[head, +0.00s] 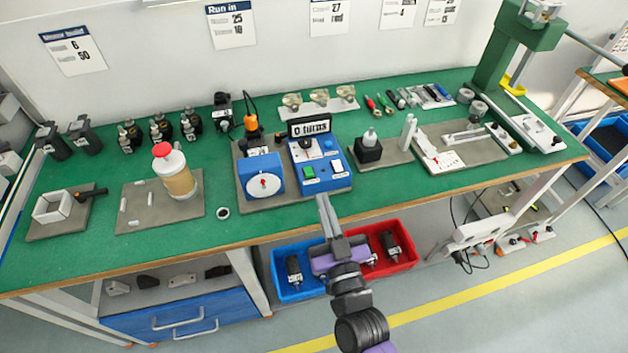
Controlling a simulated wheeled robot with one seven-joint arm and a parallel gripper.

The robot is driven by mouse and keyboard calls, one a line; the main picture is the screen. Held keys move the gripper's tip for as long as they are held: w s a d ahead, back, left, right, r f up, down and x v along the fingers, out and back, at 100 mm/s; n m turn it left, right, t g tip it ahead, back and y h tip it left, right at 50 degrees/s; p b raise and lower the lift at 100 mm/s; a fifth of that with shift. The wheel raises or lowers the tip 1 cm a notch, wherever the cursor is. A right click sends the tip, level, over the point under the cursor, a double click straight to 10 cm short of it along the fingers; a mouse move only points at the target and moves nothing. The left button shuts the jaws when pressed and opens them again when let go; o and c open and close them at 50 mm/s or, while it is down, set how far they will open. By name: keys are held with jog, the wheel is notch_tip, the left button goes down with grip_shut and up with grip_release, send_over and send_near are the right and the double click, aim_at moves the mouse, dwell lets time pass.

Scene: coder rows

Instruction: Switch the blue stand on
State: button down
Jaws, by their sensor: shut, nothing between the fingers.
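The blue stand (324,183) sits on a grey mat at the front middle of the green workbench. Its sloped face carries a green button (309,172) at left and a white switch or button (337,165) at right. A black display (309,127) at its top reads "0 turns". A blue box with a white dial (263,183) and a red centre stands just left of it. My gripper (323,200) is shut and empty, at the stand's front side in the picture. Its fingertips appear just below the stand; I cannot tell whether they touch it.
A red-capped jar (178,175) stands to the left. A black block with a white knob (369,148) and a white bottle (408,131) stand to the right. Below the bench edge are a blue bin (283,292) and a red bin (405,268). Bare green surface lies left of the mat.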

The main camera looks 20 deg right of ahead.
notch_tip(320, 180, up, 3)
jog(key=p, duration=0.3)
send_over(313, 184)
jog(key=shift+w+f, duration=0.2)
jog(key=shift+w, duration=0.15)
jog(key=f, duration=0.1)
jog(key=f+b, duration=0.1)
jog(key=f, duration=0.1)
jog(key=shift+s+f, duration=0.15)
jog(key=shift+s, duration=0.2)
jog(key=shift+s+f, duration=0.1)
jog(key=shift+f, duration=0.45)
jog(key=shift+b, duration=0.35)
